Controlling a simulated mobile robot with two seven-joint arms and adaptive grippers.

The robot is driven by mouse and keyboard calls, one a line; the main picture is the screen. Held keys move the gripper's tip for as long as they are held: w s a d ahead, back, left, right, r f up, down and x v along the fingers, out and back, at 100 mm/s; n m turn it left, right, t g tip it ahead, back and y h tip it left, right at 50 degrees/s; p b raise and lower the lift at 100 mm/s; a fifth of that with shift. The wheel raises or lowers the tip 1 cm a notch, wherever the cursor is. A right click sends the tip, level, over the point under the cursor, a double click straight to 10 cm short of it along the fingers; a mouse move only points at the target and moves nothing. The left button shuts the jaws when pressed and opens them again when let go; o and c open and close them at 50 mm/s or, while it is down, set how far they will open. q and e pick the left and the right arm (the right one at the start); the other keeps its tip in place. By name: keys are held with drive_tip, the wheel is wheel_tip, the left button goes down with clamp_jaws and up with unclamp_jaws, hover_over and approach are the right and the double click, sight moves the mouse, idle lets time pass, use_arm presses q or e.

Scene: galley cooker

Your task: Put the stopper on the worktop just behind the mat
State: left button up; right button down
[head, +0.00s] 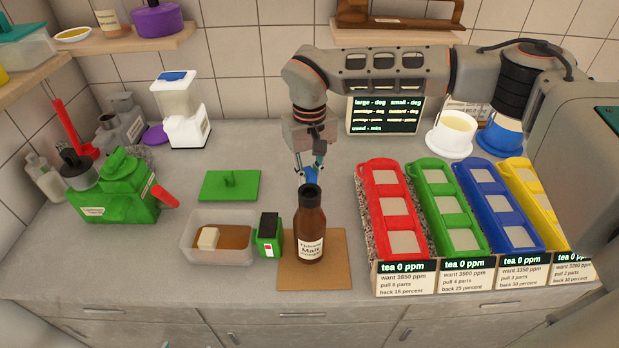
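A dark brown malt vinegar bottle (310,228) stands upright on the brown mat (330,272) at the front middle of the worktop. Its mouth looks uncovered. My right gripper (311,170) comes in from the right and points down just above and behind the bottle's neck. A small blue piece (312,176), seemingly the stopper, shows between its fingertips, and the fingers look closed on it. The bottle's top overlaps the area beneath it, so any gap to the worktop is hard to judge. My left gripper is out of view.
Worktop behind the mat (330,210) looks clear. Left of the mat are a green box (268,240), a clear tub (195,252) and a green lid (230,185). Red (366,180), green, blue and yellow racks stand close on the right.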

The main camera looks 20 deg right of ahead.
drive_tip(key=shift+f, duration=0.2)
drive_tip(key=shift+f, duration=0.15)
drive_tip(key=c, duration=2)
unclamp_jaws()
wheel_tip(320, 180, up, 12)
drive_tip(key=shift+r+b, duration=0.2)
drive_tip(key=shift+b, duration=0.15)
drive_tip(key=shift+s, duration=0.1)
